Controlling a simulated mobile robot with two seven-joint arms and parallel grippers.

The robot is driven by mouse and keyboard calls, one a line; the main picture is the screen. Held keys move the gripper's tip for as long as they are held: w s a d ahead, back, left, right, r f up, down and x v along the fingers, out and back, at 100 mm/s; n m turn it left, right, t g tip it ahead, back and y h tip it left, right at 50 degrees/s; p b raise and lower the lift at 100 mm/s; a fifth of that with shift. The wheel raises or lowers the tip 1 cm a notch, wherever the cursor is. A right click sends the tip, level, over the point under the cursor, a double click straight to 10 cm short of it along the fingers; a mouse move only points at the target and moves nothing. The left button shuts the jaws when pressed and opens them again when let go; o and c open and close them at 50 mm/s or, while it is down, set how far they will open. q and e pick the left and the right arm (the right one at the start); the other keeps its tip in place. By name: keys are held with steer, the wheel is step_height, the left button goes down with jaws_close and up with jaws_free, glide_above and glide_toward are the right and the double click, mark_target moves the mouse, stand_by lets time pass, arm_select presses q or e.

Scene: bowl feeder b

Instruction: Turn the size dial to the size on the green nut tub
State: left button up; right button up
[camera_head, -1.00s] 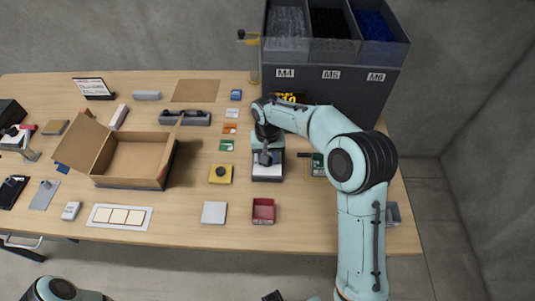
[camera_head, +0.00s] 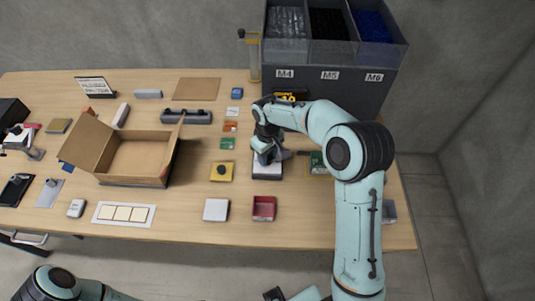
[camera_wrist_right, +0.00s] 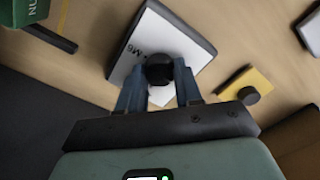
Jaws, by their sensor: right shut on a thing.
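The size dial is a black round knob (camera_wrist_right: 159,68) on a white-topped plate (camera_wrist_right: 138,42), with "M6" printed on the plate beside it. My right gripper (camera_wrist_right: 159,75) is shut on this knob, a finger on each side. The fingers and knob hide part of the plate's markings. In the head view the plate (camera_head: 267,173) shows below my right gripper (camera_head: 268,152). The green nut tub (camera_head: 318,163) is just right of the dial, partly behind my right arm. Its corner with "NU" (camera_wrist_right: 33,10) shows in the wrist view; its size is not readable.
A yellow block with a black button (camera_head: 221,171) stands left of the dial, and a red tray (camera_head: 264,208) in front. The large hopper (camera_head: 330,76) labelled M4, M5 and M6 stands behind. An open cardboard box (camera_head: 135,180) is further left.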

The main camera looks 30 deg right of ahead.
mark_target(268, 158)
steer(key=shift+r, duration=0.1)
stand_by(0.3)
steer(key=o, duration=1)
steer(key=shift+o, duration=0.2)
arm_select(q)
steer(key=shift+w+r+p, duration=0.65)
steer(key=shift+r+p, duration=0.05)
steer(key=shift+r, duration=0.2)
arm_select(e)
step_height(268, 158, up, 13)
steer(key=shift+r, duration=0.15)
